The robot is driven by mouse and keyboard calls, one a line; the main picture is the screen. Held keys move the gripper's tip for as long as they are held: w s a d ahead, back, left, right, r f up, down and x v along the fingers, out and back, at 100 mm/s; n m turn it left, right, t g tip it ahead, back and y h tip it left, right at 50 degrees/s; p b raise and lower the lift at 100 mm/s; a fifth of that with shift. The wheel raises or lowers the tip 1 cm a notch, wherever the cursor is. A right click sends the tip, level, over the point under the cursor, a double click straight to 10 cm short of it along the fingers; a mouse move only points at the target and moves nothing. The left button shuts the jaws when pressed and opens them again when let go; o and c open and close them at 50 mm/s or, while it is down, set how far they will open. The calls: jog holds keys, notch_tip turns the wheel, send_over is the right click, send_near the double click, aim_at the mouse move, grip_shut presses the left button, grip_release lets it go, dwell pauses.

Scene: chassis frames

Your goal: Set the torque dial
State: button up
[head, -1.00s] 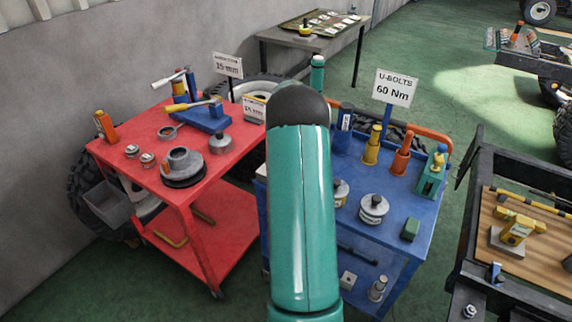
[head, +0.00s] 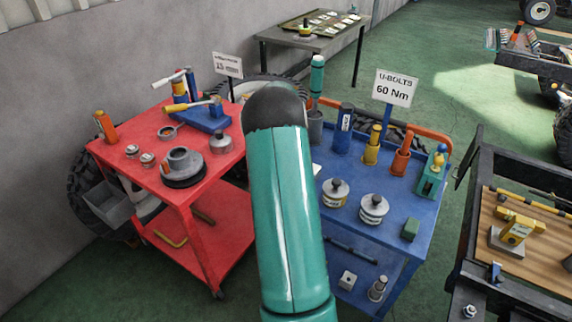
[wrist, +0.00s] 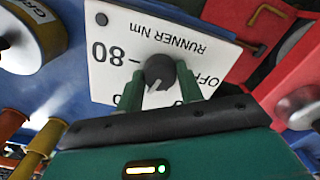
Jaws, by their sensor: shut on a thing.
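The torque dial (wrist: 160,70) is a dark round knob with a pale pointer, on a white plate (wrist: 115,42) printed "RUNNER Nm", "OFF" and "80", upside down in the wrist view. Its pointer points down and slightly left there. The two green fingers of my gripper (wrist: 160,90) are closed on the knob, one on each side. Another mark on the plate, below the 80, is partly hidden by the left finger. In the head view my teal arm hides the gripper and the dial.
The blue cart (head: 395,255) carries stacked discs (head: 373,209), coloured bottles and a "U-BOLTS 60 Nm" sign (head: 394,87). The red cart (head: 205,262) to the left holds a grey hub (head: 184,163) and tools. A wooden-decked frame (head: 520,250) stands right.

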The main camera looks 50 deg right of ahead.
jog(key=shift+m, duration=1.3)
jog(key=o, duration=1)
jog(key=shift+r, duration=0.1)
notch_tip(320, 180, up, 14)
jog(key=shift+f, duration=0.15)
